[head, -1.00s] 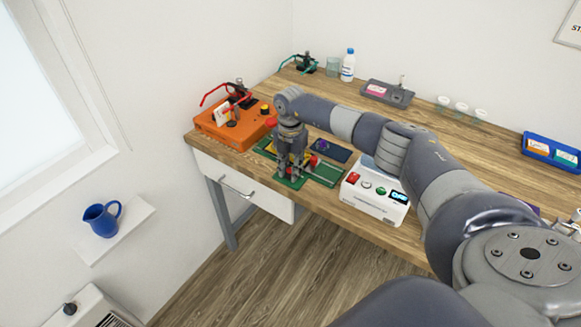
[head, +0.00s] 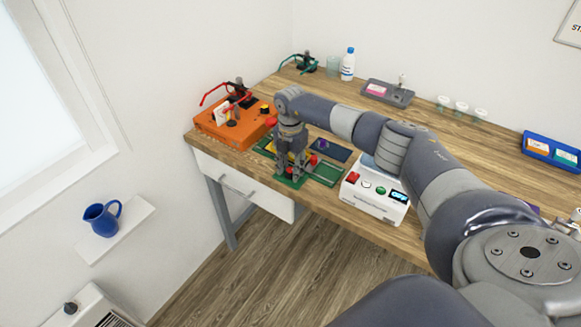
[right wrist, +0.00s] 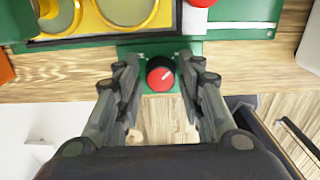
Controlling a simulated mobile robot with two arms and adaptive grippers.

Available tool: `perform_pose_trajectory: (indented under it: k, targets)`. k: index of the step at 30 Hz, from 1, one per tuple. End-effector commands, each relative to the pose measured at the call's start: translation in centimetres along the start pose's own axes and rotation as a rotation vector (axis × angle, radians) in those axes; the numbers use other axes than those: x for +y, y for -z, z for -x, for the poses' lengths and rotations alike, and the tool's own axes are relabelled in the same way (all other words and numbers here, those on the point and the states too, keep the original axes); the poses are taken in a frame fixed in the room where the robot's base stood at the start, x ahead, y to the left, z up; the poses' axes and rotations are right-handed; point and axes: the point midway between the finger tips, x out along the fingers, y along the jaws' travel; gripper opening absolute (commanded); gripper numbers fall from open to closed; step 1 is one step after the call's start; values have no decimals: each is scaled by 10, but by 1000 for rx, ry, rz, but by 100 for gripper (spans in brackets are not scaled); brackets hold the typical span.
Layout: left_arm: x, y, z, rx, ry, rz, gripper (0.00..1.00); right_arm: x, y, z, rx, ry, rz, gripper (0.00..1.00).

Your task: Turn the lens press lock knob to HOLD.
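The lens press is the green-based device (head: 326,174) near the table's front edge, partly hidden behind my right gripper (head: 291,178). In the right wrist view its green plate (right wrist: 90,40) carries yellow rings. The lock knob (right wrist: 160,76) is red on a black collar, on a green tab at the front edge. Its white mark points up and right in that view. The fingers of my right gripper (right wrist: 159,62) stand open on both sides of the knob, with a visible gap on each side. No HOLD lettering is readable. My left gripper is not in view.
An orange box (head: 230,133) stands left of the press, and a white device (head: 374,200) with buttons stands to its right. A dark mat (head: 332,150) lies behind. A grey tray (head: 390,95), a bottle (head: 348,64) and a blue bin (head: 552,152) are further off.

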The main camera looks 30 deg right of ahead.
Motion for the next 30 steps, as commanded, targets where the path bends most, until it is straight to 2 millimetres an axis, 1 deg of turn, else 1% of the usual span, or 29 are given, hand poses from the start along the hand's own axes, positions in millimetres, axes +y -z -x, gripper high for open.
perform_pose_trajectory:
  k: [2,5,12,18,21,24,30]
  targets:
    - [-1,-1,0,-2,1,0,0,0,0,4,0,-1,0,36]
    - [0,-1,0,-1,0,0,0,0,-1,16,0,-3,0,36]
    - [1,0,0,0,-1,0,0,1,-1,67,-3,-4,1,36]
    - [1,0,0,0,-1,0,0,0,-1,103,-1,-3,-1,36]
    - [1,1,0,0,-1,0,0,0,-1,113,-1,-3,-1,36]
    - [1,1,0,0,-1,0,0,0,-1,119,-1,-2,-1,36]
    - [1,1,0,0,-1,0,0,0,-1,120,-1,-1,-1,36]
